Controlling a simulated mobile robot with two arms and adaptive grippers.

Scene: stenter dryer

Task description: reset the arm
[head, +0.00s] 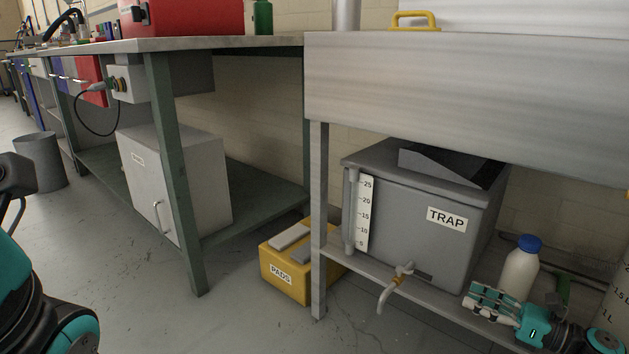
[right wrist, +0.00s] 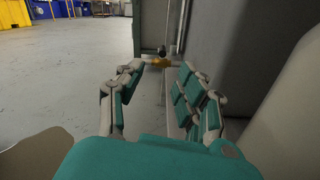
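My right gripper (head: 478,298) shows at the lower right of the head view, low in front of the rack under the steel table. The tap also shows beyond the fingertips in the right wrist view (right wrist: 158,62). A white bottle with a blue cap (head: 520,270) stands just behind the right gripper. Parts of my left arm show at the left edge; its gripper is out of view.
A yellow PADS box (head: 287,284) sits on the floor left of the steel table leg (head: 318,225). A green workbench (head: 178,170) holds a grey cabinet (head: 160,190) on its lower shelf. A bin (head: 41,163) stands far left. The floor in front is clear.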

